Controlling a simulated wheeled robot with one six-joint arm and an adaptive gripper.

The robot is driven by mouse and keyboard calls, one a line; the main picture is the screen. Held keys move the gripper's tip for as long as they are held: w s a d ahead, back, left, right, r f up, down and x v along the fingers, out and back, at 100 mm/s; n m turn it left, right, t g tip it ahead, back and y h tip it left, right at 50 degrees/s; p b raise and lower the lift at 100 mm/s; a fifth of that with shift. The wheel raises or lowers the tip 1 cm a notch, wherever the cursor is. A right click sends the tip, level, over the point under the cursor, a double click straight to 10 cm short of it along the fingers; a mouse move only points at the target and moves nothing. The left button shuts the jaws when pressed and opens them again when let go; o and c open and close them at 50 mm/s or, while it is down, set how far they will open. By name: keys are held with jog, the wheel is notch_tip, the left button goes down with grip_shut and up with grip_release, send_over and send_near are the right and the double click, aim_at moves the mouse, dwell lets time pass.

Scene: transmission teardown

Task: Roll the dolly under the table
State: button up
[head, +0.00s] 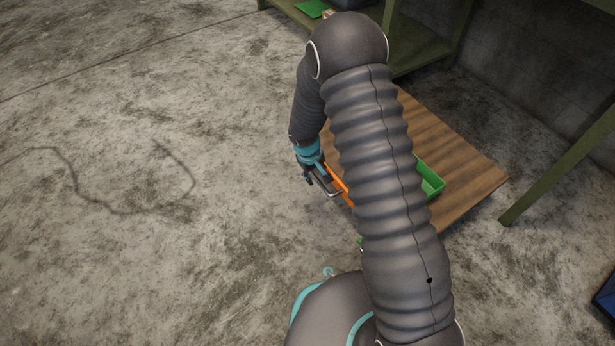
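The dolly, a brown wooden board (470,180), lies low over the floor at the middle right. My arm crosses in front of it and hides much of its left part. The table has an olive-green frame; its leg (560,172) stands right of the dolly and a low shelf (420,50) shows behind. The dolly's far part is close to that shelf. My gripper (325,183) is at the dolly's left side, beside an orange edge (340,186). Its fingers are small and partly overlapped, so I cannot tell whether they are open or touching anything.
A green bin (432,180) sits on the dolly, partly behind my arm. A green item (312,8) is on the shelf at the top. A blue object (606,297) is at the right edge. A wall stands behind the table. The concrete floor at left is clear.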

jog(key=shift+w+d+f, duration=0.1)
jog(key=shift+f, duration=0.4)
grip_shut()
